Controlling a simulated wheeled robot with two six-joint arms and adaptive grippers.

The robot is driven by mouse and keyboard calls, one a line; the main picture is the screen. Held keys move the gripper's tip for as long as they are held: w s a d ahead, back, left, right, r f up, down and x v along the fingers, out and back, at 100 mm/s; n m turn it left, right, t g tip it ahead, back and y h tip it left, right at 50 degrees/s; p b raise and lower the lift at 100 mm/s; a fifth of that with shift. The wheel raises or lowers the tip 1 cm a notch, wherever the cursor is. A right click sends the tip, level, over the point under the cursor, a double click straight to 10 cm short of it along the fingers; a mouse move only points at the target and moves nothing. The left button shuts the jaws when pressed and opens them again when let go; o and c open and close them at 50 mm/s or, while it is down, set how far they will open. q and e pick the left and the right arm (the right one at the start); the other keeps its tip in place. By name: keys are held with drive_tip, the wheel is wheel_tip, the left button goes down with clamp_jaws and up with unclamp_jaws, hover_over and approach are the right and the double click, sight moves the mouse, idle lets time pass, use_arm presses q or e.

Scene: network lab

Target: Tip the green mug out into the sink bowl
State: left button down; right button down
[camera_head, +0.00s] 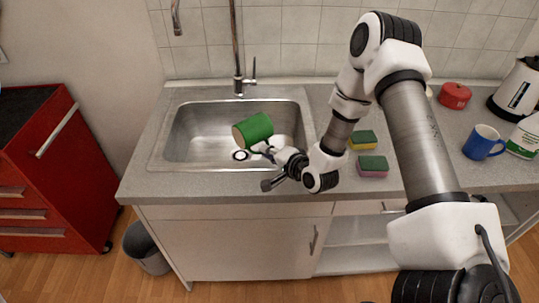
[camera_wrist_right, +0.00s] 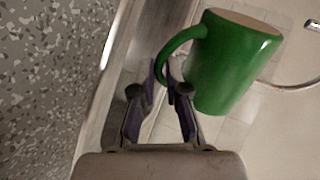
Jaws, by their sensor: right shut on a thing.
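The green mug (camera_head: 254,130) is over the sink bowl (camera_head: 185,140) in the head view, tilted onto its side with its pale end toward the lower left. My right gripper (camera_head: 268,150) is shut on the mug's handle. In the right wrist view my right gripper's fingertips (camera_wrist_right: 164,84) pinch the handle, and the green mug (camera_wrist_right: 228,65) hangs to the right of them. The bowl's drain shows below the mug. My left gripper is not in view.
A tap (camera_head: 238,80) rises behind the bowl. Two sponges, one (camera_head: 362,140) behind the other (camera_head: 373,166), lie right of the sink. A blue mug (camera_head: 483,143), a red lidded item (camera_head: 455,95) and a kettle (camera_head: 516,90) stand farther right. A red cabinet (camera_head: 60,180) is at left.

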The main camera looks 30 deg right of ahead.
drive_tip(key=shift+a+r+m+b, duration=0.1)
drive_tip(key=shift+r+m+b, duration=0.1)
drive_tip(key=shift+m+b, duration=0.15)
idle(0.3)
